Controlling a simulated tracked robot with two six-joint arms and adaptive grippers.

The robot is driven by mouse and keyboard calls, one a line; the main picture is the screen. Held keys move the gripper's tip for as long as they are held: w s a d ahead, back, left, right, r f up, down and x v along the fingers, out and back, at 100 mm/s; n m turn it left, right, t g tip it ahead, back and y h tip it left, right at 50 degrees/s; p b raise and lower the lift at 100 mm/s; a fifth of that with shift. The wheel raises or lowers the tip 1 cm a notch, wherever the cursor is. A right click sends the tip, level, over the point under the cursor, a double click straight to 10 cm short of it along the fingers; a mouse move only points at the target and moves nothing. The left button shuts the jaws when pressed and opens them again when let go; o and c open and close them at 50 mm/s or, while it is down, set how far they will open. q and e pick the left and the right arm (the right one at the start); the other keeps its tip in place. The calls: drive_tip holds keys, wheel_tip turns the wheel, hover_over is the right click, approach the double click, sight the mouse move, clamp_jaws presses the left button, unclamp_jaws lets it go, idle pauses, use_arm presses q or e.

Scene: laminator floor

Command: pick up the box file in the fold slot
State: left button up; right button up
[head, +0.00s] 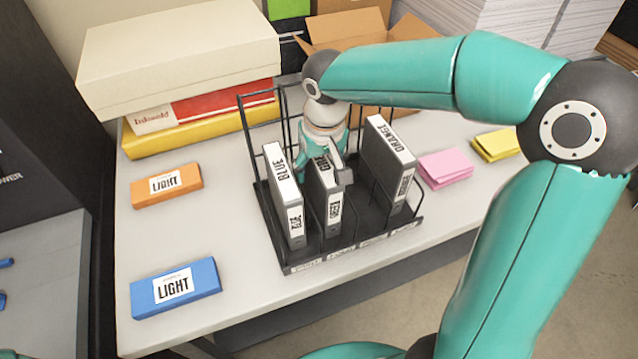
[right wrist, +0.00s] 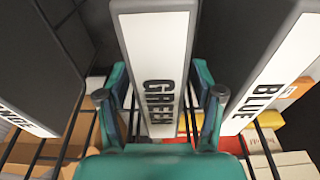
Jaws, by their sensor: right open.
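A black wire rack (head: 292,262) stands on the table with three upright box files in it: BLUE (head: 284,200), GREEN (head: 326,200) and ORANGE (head: 388,165). The slot labels on its front edge are too small to read, so I cannot tell which one says fold. My right gripper (head: 326,160) is over the rack at the GREEN file. In the right wrist view, the open fingers (right wrist: 160,82) stand on either side of the GREEN file (right wrist: 157,40), with the BLUE file (right wrist: 268,80) to the right. My left gripper is not in view.
Orange (head: 167,185) and blue (head: 176,288) LIGHT boxes lie left of the rack. Stacked boxes (head: 180,60) and an open carton (head: 345,27) stand behind. Pink (head: 445,169) and yellow (head: 497,145) pads lie right. An empty slot gap separates GREEN from ORANGE.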

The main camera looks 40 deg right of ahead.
drive_tip(key=shift+f, duration=0.2)
clamp_jaws()
drive_tip(key=shift+r, duration=0.1)
idle(0.5)
